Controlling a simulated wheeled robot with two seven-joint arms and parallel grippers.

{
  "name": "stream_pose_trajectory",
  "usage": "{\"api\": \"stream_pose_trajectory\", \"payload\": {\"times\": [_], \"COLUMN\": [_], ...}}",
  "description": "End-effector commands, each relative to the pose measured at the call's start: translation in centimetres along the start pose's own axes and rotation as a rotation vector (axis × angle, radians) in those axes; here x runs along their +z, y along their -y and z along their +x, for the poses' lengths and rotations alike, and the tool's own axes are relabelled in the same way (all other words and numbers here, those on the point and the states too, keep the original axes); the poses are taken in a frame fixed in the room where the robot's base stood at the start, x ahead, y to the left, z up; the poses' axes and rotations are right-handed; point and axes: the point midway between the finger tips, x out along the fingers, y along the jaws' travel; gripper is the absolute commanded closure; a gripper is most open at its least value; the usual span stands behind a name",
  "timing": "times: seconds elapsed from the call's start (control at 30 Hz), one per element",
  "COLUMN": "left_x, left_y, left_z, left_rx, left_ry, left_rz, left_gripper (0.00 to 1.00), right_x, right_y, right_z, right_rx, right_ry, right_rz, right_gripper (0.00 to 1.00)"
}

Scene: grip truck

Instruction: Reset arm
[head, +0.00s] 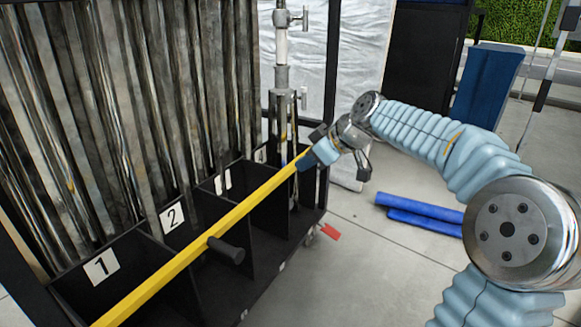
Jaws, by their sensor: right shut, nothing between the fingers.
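My right arm comes in from the right in its pale blue ribbed sleeve. My right gripper (318,155) is at the far end of the yellow bar (208,244), close to the rack's far upright. It is shut with nothing held. In this view its tip overlaps the bar's end; I cannot tell whether they touch. My left gripper is not in view.
A black rack (262,240) holds several long metal poles (110,110) in numbered compartments. A black handle (226,250) sticks out from the yellow bar.

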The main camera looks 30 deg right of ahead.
Motion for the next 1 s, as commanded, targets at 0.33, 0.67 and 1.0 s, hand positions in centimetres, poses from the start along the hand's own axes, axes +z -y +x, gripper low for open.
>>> {"api": "stream_pose_trajectory", "payload": {"times": [0.33, 0.67, 1.0], "left_x": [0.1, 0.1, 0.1], "left_y": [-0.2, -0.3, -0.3], "left_z": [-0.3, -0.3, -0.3], "left_rx": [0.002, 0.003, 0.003], "left_ry": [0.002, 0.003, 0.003], "left_rz": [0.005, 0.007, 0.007], "left_gripper": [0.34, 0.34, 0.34], "right_x": [0.3, 10.3, 27.8], "right_y": [0.3, 8.6, 26.6], "right_z": [0.7, 20.2, 30.9], "right_rx": [-0.006, -0.055, -0.116], "right_ry": [0.018, 0.279, 0.540], "right_rz": [0.014, 0.265, 0.547], "right_gripper": [1.00, 1.00, 1.00]}}
